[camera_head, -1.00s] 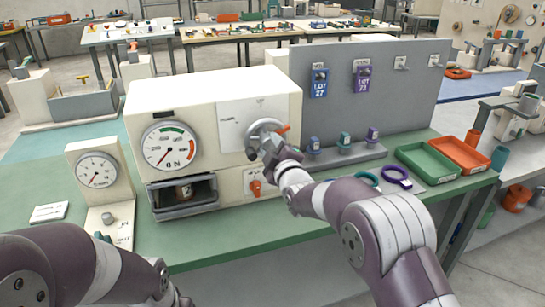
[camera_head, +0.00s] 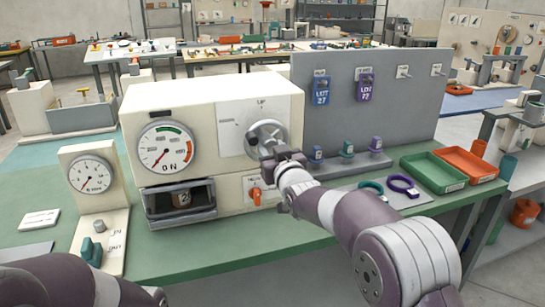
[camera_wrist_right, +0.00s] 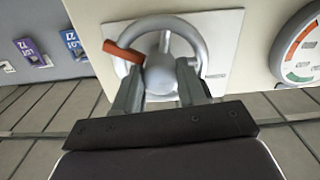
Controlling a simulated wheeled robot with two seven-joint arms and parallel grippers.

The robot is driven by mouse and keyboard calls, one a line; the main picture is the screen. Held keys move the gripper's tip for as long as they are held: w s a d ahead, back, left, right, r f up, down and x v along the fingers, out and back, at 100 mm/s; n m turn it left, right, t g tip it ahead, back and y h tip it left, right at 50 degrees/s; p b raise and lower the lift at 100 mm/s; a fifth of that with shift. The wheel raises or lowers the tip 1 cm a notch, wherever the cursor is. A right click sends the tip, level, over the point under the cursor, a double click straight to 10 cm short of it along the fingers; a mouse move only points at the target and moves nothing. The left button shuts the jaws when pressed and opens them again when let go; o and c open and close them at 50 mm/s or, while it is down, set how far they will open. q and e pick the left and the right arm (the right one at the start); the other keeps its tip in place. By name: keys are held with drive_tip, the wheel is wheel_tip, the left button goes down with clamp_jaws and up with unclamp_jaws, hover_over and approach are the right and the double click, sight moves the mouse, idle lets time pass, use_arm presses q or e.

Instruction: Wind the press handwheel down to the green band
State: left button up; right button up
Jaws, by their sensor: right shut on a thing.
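The press handwheel (camera_head: 267,137) is a grey ring on the front panel of a cream press (camera_head: 210,105). My right gripper (camera_head: 268,153) is shut on the handwheel. In the right wrist view, its fingers (camera_wrist_right: 160,88) straddle the wheel's hub (camera_wrist_right: 163,72), and the orange handle (camera_wrist_right: 122,50) shows at upper left. The handle is hidden in the head view. The round gauge (camera_head: 166,147) has a green band (camera_head: 169,129) along its top and a red band at its right. Its red needle points to lower left, away from the green band. My left gripper is out of view.
An orange knob (camera_head: 256,196) sits below the wheel. A small gauge stand (camera_head: 90,176) is at the left. A grey board (camera_head: 410,105) with tags, small padlocks, and green (camera_head: 432,171) and orange trays (camera_head: 468,164) are at the right. The bench front is clear.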

drive_tip(key=m+b, duration=0.2)
drive_tip(key=m, duration=0.3)
drive_tip(key=shift+a+f, duration=0.15)
drive_tip(key=m+b, duration=0.1)
drive_tip(key=m, duration=0.5)
drive_tip(key=shift+m, duration=0.3)
drive_tip(key=o, duration=1.1)
drive_tip(key=shift+r, duration=0.2)
drive_tip(key=shift+c, duration=0.2)
drive_tip(key=shift+s, duration=0.1)
drive_tip(key=b+v, duration=0.1)
drive_tip(key=v, duration=1.1)
drive_tip(key=shift+s+b, duration=0.3)
drive_tip(key=shift+b, duration=0.1)
